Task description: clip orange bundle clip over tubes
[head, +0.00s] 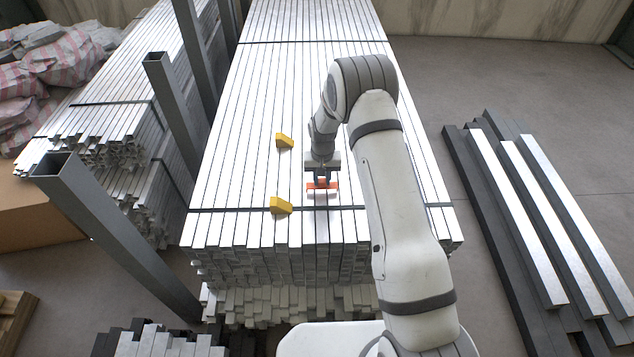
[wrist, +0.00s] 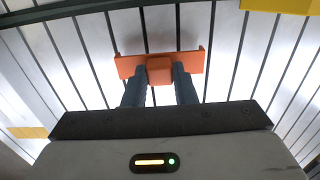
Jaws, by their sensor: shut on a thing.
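The orange bundle clip (head: 322,186) is held in my gripper (head: 322,178) over the top of the stacked metal tubes (head: 262,110). In the wrist view, my gripper's two dark fingers (wrist: 160,85) are shut on the middle block of the clip (wrist: 128,65), whose wide bar reaches out to both sides. The silvery tubes (wrist: 105,60) lie side by side beneath it with dark gaps between them. I cannot tell whether the clip touches the tubes or hangs just above them.
Two yellow wedge-shaped pieces (head: 281,206) (head: 284,141) lie on the tubes left of my gripper. Dark straps (head: 235,209) cross the stack. Grey square posts (head: 110,225) stand along its left side. Loose tubes (head: 540,220) lie on the floor at right.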

